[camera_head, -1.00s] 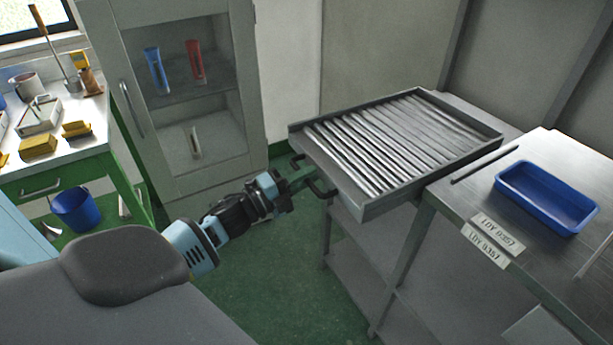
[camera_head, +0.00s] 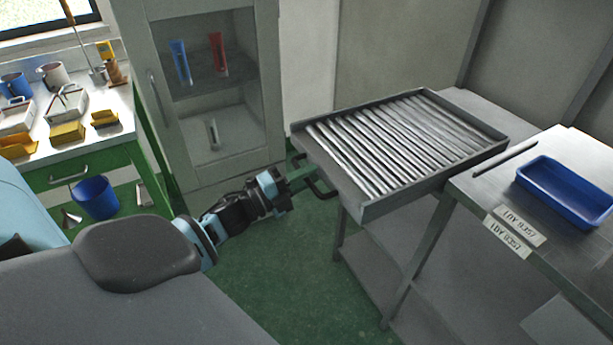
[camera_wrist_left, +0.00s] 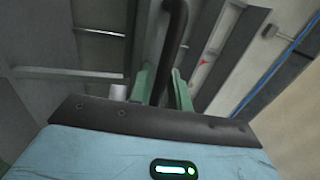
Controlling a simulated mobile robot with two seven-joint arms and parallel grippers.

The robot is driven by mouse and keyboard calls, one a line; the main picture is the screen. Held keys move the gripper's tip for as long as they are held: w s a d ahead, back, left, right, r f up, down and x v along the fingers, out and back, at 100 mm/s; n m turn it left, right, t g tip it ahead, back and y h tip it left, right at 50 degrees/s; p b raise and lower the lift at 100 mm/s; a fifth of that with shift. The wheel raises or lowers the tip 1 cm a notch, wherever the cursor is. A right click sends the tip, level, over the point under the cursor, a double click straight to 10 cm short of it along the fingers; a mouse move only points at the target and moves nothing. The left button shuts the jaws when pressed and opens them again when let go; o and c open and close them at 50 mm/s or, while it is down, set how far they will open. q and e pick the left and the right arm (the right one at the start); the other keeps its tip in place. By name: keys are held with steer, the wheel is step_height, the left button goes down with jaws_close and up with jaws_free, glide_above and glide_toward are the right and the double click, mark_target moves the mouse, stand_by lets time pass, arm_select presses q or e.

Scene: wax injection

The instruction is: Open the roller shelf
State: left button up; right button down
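The roller shelf (camera_head: 352,183) is a grey metal tray with a row of shiny rollers, at the centre right of the head view. It juts out leftward past the frame below it. A dark handle (camera_head: 323,192) is on its left end. My left gripper (camera_head: 303,176) is at this handle. In the left wrist view the dark handle bar (camera_wrist_left: 172,45) runs between the two green fingers of the gripper (camera_wrist_left: 161,88), which look closed about it. The exact contact is partly hidden. My right gripper is not in view.
A metal table (camera_head: 480,188) with a blue tray (camera_head: 570,205) stands right of the shelf. A grey cabinet (camera_head: 226,170) stands behind my left arm. A green workbench (camera_head: 150,150) and a blue bucket (camera_head: 95,198) are at left. Green floor is clear left of the shelf frame.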

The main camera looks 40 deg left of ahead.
arm_select(q)
steer(key=v, duration=0.7)
steer(key=shift+s+a+b, duration=0.2)
steer(key=shift+s+b, duration=0.15)
steer(key=shift+b, duration=0.1)
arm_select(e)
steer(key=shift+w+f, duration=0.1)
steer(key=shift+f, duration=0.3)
